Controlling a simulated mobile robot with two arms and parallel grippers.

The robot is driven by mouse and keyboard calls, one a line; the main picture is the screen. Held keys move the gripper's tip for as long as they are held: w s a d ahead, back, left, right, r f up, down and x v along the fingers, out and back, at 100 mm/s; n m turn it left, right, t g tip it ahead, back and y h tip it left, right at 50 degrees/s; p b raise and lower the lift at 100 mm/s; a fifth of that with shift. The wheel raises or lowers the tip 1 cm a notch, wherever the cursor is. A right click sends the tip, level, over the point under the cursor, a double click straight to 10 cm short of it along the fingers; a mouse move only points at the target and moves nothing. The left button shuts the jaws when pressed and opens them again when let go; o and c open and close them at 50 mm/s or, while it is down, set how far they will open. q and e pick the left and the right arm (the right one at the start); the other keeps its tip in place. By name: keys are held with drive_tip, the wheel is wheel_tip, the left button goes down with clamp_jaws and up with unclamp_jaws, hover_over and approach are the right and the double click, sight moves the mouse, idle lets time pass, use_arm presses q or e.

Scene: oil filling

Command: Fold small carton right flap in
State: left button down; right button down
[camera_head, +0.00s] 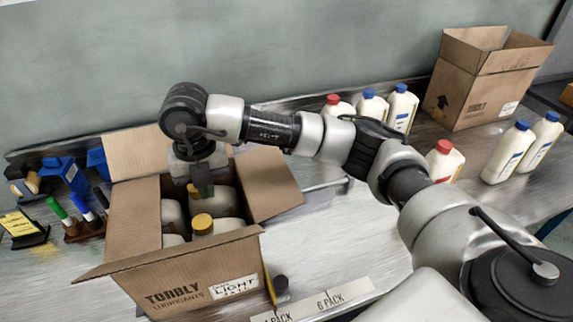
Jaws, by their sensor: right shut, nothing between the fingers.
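The small carton (195,280) stands open on the bench at the left, with "TORBLY" printed on its front. Its right flap (270,183) sticks outward to the right. The back flap (137,151) stands up behind, and the front flap (165,252) spreads outward toward me. Several white bottles (222,202) stand inside, one showing a yellow cap (202,223). My right gripper (204,191) points down over the carton's opening, left of the right flap and apart from it. It is shut and empty. The arm hides part of the carton's back. My left gripper is out of view.
A larger open carton (485,90) stands at the back right. Several bottles with red and blue caps (445,160) stand on the bench right of my arm. A "6 PACK" label strip (325,302) lies in front.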

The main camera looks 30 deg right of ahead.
drive_tip(key=shift+f+b, duration=1.2)
drive_tip(key=shift+f, duration=0.3)
drive_tip(key=shift+r, duration=0.15)
wheel_tip(320, 180, up, 11)
drive_tip(key=p, duration=0.6)
